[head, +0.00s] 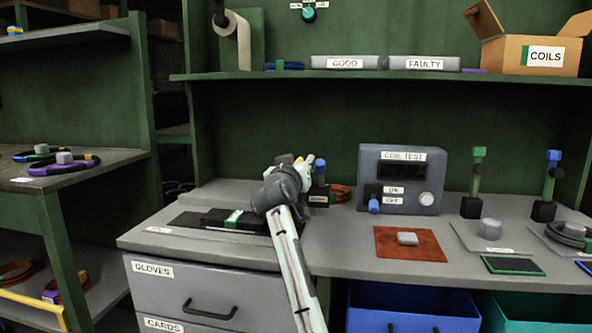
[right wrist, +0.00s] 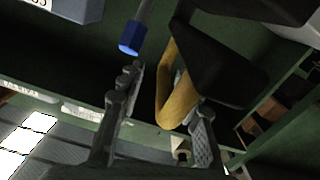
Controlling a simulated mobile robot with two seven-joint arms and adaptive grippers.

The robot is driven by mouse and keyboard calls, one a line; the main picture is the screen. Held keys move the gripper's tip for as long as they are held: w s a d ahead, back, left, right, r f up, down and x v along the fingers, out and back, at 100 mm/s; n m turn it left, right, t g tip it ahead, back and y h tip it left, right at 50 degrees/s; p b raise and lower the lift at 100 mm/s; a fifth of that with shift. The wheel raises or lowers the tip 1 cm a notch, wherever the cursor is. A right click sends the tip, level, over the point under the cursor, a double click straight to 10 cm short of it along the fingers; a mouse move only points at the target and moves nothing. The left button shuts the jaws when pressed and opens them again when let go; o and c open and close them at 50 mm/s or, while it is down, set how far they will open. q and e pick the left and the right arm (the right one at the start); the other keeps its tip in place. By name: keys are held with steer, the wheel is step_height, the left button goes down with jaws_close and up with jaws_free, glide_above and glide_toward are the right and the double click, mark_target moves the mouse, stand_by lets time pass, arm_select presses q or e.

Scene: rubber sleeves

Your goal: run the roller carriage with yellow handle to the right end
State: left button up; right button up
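My right gripper (head: 303,168) is over the bench, left of the coil test box, and its arm hides much of what lies behind it. In the right wrist view its two ridged fingers (right wrist: 168,92) stand apart. The yellow handle (right wrist: 177,85), a bent strip on a black body (right wrist: 228,62), lies between them, nearer the right finger. A gap shows between the handle and the left finger; I cannot tell whether the right finger touches it. In the head view only a small yellow bit shows by the gripper. The carriage's rail cannot be made out. My left gripper is not in view.
A blue-tipped post (head: 320,170) stands just right of the gripper; a blue tip (right wrist: 130,47) also shows near the left finger. The coil test box (head: 403,207), a brown mat (head: 432,246) and a black tray (head: 205,222) are on the bench. A shelf (head: 300,76) runs above.

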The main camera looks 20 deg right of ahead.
steer(key=v, duration=1.1)
steer(key=shift+f, duration=0.1)
